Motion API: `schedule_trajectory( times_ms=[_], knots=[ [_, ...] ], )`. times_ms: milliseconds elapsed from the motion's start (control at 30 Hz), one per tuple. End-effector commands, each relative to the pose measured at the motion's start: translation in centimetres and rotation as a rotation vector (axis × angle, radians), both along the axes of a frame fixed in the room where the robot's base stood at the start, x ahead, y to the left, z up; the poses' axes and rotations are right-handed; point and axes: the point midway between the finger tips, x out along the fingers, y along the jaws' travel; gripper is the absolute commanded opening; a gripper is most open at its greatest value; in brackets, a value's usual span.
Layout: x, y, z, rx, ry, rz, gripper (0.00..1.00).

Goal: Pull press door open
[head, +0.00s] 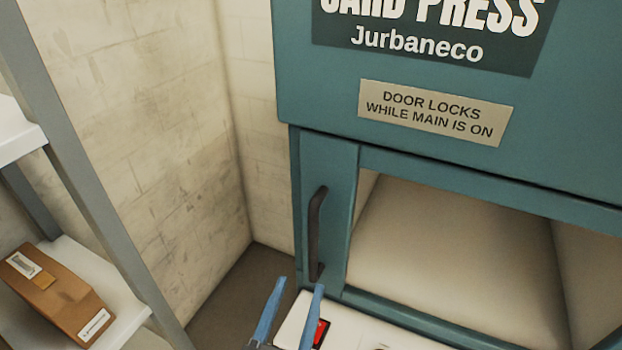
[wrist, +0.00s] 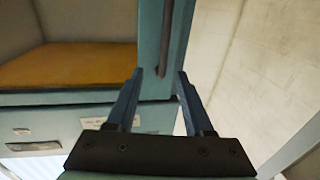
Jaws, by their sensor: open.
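The card press (head: 430,110) is a teal cabinet. Its door (head: 333,165) has a teal frame around a large window and looks flush with the cabinet. A dark vertical handle (head: 314,235) is on the door's left side. My gripper (head: 296,284), with blue fingers, is open and empty near the handle's lower end. In the wrist view, the handle (wrist: 168,35) runs down toward the gap between the open fingertips (wrist: 160,72). I cannot tell whether the handle is between the fingers or beyond them.
A red switch (head: 320,333) is on the white panel below the door, beside my fingers. A sign (head: 436,112) reads "Door locks while main is on". A shelf (head: 75,262) holding a brown box (head: 55,295) stands left. A brick wall (head: 140,130) is behind.

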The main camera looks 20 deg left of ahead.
Motion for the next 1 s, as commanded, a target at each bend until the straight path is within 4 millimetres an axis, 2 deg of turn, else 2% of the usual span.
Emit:
schedule_trajectory(
  times_ms=[33,133,267,467,800,1000],
  knots=[
    [-0.4,0.2,0.5,-0.006,0.010,0.006,0.52],
    [-0.7,0.4,0.2,-0.008,0.019,0.012,0.52],
    [0.0,0.6,0.2,-0.009,0.018,0.015,0.52],
    [2.9,1.1,0.4,-0.009,0.016,0.015,0.52],
    [9.0,2.0,0.4,-0.009,0.016,0.014,0.52],
    [11.3,2.4,0.1,-0.008,0.018,0.013,0.52]
  ],
)
